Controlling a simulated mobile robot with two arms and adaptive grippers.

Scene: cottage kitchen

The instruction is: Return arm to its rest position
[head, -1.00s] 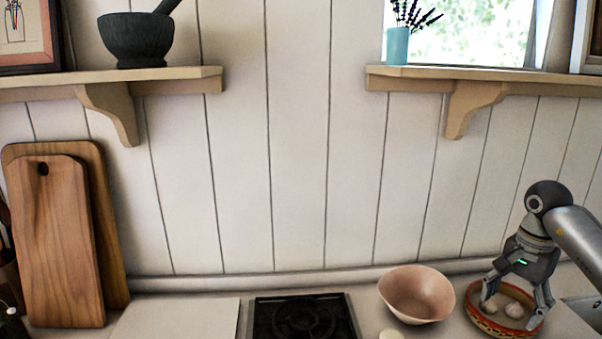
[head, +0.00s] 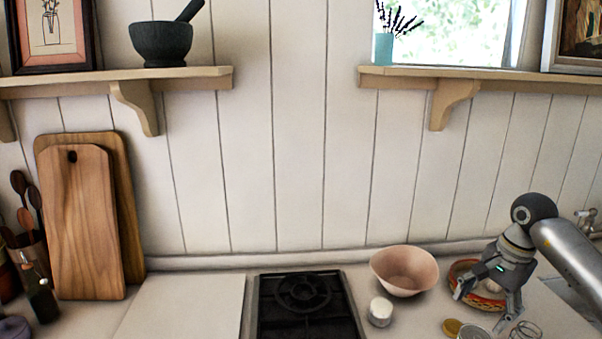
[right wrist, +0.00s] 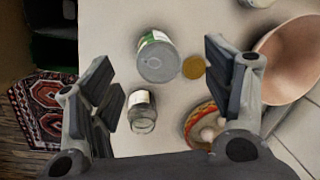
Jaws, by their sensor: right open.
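My right gripper (head: 484,306) is open, pointing down over the counter at the right, just in front of a patterned bowl. It overlaps part of that bowl in the head view. In the right wrist view the open fingers of my right gripper (right wrist: 160,85) are spread with nothing held between them. The patterned bowl (right wrist: 190,130) holds pale garlic-like bulbs (right wrist: 208,133) and is partly hidden by a finger. My left gripper is not in view.
Below my right gripper are a can (right wrist: 157,62), a glass jar (right wrist: 142,112) and a golden lid (right wrist: 194,67). A pink bowl (head: 405,270), white container (head: 380,312) and black hob (head: 305,305) stand left of it. Cutting boards (head: 85,220) lean on the wall.

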